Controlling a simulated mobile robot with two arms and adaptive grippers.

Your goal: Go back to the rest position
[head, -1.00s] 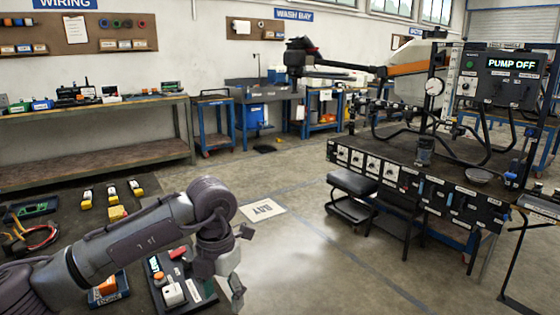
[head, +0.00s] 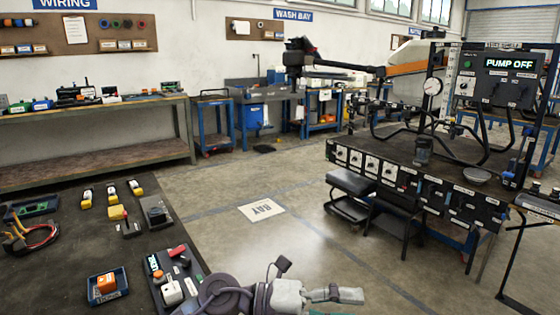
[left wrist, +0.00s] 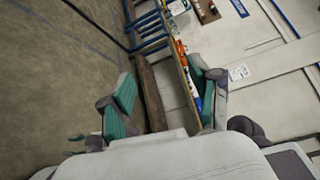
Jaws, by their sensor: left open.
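My left gripper (head: 318,285) is low at the bottom edge of the head view, just right of the dark table. In the left wrist view its two green-and-grey fingers (left wrist: 165,95) stand apart with nothing between them. The left wrist view looks tilted past the fingers toward the floor, a workbench and the wall. Most of my left arm is below the head view. My right gripper is in no view.
The dark table (head: 60,245) at left holds a black panel with a red switch (head: 180,268), a blue tray (head: 107,287) and several yellow-topped parts. The middle floor (head: 290,235) is clear.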

